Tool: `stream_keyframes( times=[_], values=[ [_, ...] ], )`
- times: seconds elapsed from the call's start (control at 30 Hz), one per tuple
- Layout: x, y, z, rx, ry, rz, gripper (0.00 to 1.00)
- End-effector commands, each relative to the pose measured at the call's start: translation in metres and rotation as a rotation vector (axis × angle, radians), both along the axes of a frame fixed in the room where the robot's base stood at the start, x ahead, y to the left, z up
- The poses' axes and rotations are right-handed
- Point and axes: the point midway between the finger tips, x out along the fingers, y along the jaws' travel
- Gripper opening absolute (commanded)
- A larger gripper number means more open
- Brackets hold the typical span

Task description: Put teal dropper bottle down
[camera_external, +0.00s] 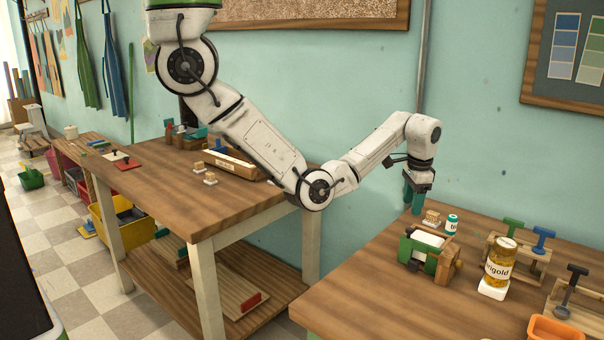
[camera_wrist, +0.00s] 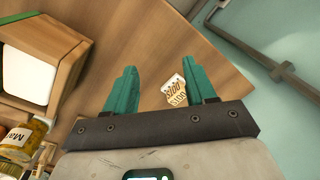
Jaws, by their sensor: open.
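A small teal bottle (camera_external: 452,224) with a pale label stands upright on the right-hand wooden table in the external view. It looks like the dropper bottle, but its top is too small to make out. My gripper (camera_external: 414,199) hangs above the far edge of that table, left of the bottle and apart from it. In the wrist view my gripper (camera_wrist: 163,78) has its two teal fingers spread wide, with nothing held between them. I cannot make out the bottle in the wrist view.
A small lettered block (camera_wrist: 174,90) lies beneath my fingers. The table's front left (camera_external: 360,300) is clear. A wall pipe (camera_wrist: 265,55) runs behind.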

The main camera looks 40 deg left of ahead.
Motion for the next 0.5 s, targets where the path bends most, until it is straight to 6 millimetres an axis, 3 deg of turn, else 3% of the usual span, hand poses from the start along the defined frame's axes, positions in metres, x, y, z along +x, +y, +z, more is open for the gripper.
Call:
stream_keyframes(
  times=[0.03, 0.2, 0.37, 0.5],
  values=[
    [-0.009, 0.03, -0.021, 0.018, -0.009, 0.053, 0.55],
    [-0.044, 0.099, -0.063, 0.037, -0.049, 0.198, 0.55],
    [-0.091, 0.147, -0.092, 0.036, -0.067, 0.311, 0.55],
    [-0.149, 0.178, -0.11, 0.016, -0.075, 0.42, 0.55]
  ],
)
